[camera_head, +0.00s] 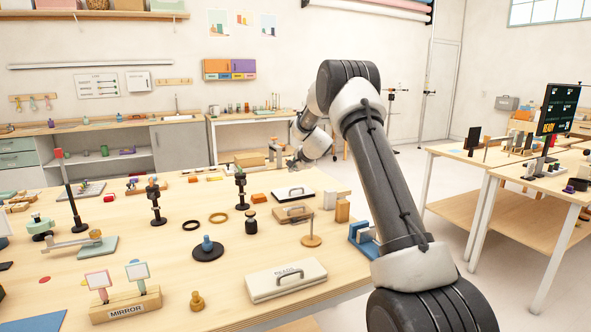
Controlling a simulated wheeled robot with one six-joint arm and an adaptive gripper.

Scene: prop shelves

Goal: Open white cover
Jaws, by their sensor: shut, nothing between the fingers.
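My gripper (293,165) is at the far side of the table, well behind and apart from this cover. It is small in view, partly hidden by my own wrist, and shut with nothing in it. A white-topped, black-edged panel with a handle (293,193) lies nearer to my gripper, with a brown handled panel (293,211) in front of it.
A wooden peg stand (311,228), a small dark jar (251,222) and a black disc with a blue knob (208,248) stand behind the white cover. A brass piece (197,301) and a mirror block (125,306) are to its left. A blue holder (362,238) stands at the right edge.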

